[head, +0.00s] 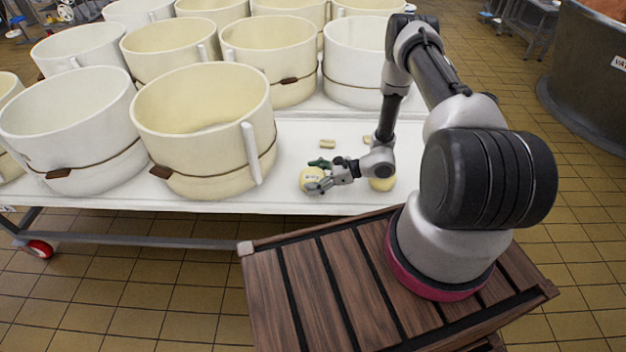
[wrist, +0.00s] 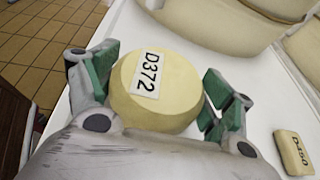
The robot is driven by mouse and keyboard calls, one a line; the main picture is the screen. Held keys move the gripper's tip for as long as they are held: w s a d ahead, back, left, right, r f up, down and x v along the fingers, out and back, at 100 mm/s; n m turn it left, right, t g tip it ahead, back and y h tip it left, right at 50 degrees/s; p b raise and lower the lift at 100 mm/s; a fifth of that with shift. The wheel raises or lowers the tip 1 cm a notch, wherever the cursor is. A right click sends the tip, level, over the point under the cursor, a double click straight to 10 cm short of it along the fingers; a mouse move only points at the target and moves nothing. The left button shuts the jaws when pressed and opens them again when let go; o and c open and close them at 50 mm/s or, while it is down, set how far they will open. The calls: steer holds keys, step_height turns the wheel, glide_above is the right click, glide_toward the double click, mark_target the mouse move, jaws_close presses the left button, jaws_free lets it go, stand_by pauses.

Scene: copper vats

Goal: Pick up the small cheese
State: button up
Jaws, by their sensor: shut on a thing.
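A small round pale-yellow cheese (head: 312,179) sits at the front of the white table. In the wrist view the cheese (wrist: 160,92) carries a white label reading D372. My gripper (head: 318,178) is around it, one green-padded finger on each side. In the wrist view the fingers of my gripper (wrist: 158,90) flank the cheese and are shut on it. I cannot tell whether the cheese is clear of the table top. A small pale block (head: 327,144) lies behind it on the table. Another round yellow piece (head: 381,184) is partly hidden behind my wrist.
Several large cream vats stand on the white table (head: 290,205); the nearest vat (head: 205,130) is just left of my gripper. A block (wrist: 294,152) labelled D450 lies at right in the wrist view. A dark round tank (head: 590,85) stands at far right.

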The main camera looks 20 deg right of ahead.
mark_target(313, 174)
step_height(313, 174, up, 10)
steer(key=shift+r, duration=0.1)
stand_by(0.4)
steer(key=shift+f, duration=0.2)
